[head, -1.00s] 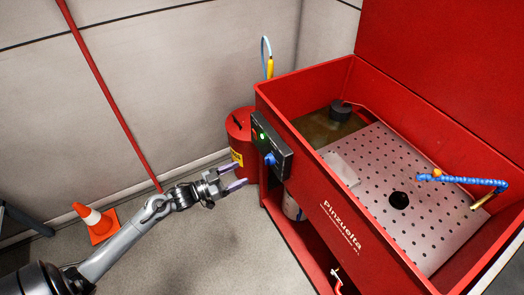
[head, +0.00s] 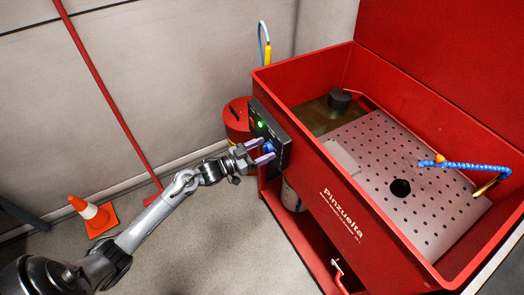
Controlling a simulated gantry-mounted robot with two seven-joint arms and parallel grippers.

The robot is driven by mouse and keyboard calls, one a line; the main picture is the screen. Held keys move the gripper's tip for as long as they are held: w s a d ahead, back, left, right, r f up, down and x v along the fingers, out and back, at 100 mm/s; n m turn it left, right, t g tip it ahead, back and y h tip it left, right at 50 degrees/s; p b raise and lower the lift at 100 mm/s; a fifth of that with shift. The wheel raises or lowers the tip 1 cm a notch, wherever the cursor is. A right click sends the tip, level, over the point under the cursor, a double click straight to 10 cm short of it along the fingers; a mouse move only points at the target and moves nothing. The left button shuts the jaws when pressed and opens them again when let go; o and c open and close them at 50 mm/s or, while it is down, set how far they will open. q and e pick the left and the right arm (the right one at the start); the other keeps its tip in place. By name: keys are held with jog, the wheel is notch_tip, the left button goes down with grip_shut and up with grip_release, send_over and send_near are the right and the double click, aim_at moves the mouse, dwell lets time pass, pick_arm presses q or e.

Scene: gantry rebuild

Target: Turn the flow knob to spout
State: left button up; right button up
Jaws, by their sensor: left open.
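The blue flow knob (head: 269,147) sits on the dark control panel (head: 284,154) on the left side of the red parts washer. A green light (head: 261,125) glows above the knob. My left gripper (head: 267,151) is open, with its two purple-grey fingers reaching to the panel on either side of the knob. Whether the fingers touch the knob cannot be told. The spout, a blue segmented hose with a brass tip (head: 484,190), lies at the right over the perforated tray. My right gripper is not in view.
The red washer basin (head: 325,178) fills the right, with a perforated tray (head: 380,210) inside. A red drum (head: 236,118) stands behind the panel. An orange cone (head: 94,216) and a red pole (head: 105,95) are at the left. The floor below the arm is clear.

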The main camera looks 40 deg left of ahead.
pick_arm(q)
jog(key=shift+c, duration=0.7)
jog(key=c, duration=0.9)
